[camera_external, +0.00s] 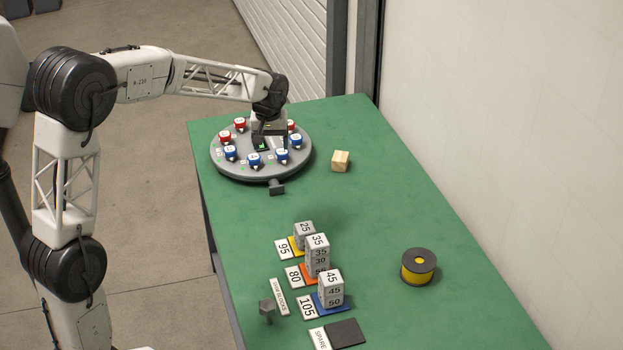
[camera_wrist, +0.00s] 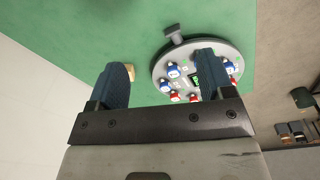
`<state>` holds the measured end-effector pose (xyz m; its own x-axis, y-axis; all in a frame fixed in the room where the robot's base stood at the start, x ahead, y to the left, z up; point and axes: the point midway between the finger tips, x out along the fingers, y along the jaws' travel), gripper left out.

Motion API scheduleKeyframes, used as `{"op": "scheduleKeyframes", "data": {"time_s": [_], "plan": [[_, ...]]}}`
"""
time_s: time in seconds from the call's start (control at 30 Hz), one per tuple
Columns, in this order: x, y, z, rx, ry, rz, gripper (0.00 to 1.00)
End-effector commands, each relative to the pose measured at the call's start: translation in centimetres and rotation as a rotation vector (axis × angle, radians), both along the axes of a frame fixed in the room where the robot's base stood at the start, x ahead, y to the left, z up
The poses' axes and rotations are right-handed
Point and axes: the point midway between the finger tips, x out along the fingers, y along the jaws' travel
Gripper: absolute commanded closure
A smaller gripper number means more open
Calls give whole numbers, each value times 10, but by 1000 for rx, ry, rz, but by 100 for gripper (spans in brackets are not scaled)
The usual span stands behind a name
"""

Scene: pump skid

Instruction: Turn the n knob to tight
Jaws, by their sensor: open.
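A round grey turntable (camera_external: 300,165) on the green table carries a ring of several knobs, some with red bases and some with blue. Their white tops bear marks too small to read, so I cannot tell which is the n knob. A blue knob (camera_external: 254,160) stands at the near side and a red knob (camera_external: 240,124) at the far side. My gripper (camera_external: 268,143) is over the turntable and hides part of it. In the wrist view my gripper (camera_wrist: 162,72) is open with nothing between its fingers; the right finger overlaps the turntable (camera_wrist: 157,80).
A small green display (camera_external: 262,146) sits mid-turntable, and a handle (camera_external: 277,187) juts from its near edge. A wooden block (camera_external: 341,161) lies to the right. Stacks of numbered blocks (camera_external: 317,262) and a yellow-black spool (camera_external: 418,267) stand nearer. Table between is clear.

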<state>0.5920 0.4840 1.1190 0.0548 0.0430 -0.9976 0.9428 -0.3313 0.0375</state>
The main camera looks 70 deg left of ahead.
Motion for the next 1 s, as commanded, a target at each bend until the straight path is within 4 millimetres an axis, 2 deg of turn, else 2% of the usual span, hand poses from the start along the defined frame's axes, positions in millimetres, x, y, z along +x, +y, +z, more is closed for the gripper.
{"op": "scheduleKeyframes", "data": {"time_s": [0.03,0.3,0.6,0.8,1.0], "plan": [[-1,21,-8,-5,5,34,26],[-12,117,-43,-22,18,206,26],[-43,223,-91,-42,33,395,26],[-66,274,-117,-52,40,490,26],[-76,295,-129,-57,42,531,26]]}}
